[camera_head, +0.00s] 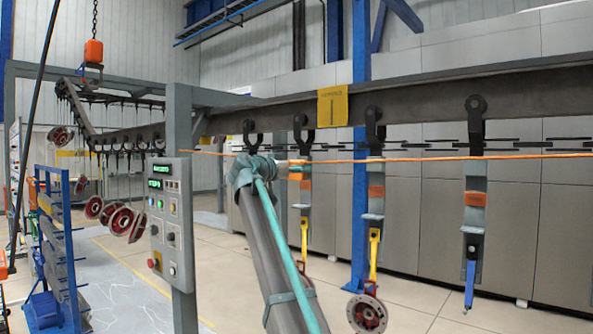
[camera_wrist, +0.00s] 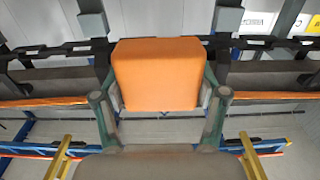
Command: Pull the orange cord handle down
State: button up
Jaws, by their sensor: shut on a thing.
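The orange cord (camera_head: 430,159) runs across the head view in front of the hanging hooks and dips slightly toward my gripper (camera_head: 297,169). In the wrist view, an orange block, the cord handle (camera_wrist: 158,72), sits between the two fingers of my gripper (camera_wrist: 160,100). The fingers are shut on its sides. The cord also shows in the wrist view (camera_wrist: 265,97), running out to both sides at about finger height. In the head view my gripper's end and the handle are small and partly overlap a hanger behind them.
An overhead conveyor rail (camera_head: 420,97) carries several hooks with hanging straps and red wheel parts (camera_head: 367,313). A grey control box (camera_head: 171,220) stands left of my arm, beside a blue rack (camera_head: 60,250). A blue column (camera_head: 361,215) stands behind. Open floor lies below.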

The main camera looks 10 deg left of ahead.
jog(key=shift+f, duration=0.15)
jog(key=o, duration=1.7)
jog(key=v, duration=1.2)
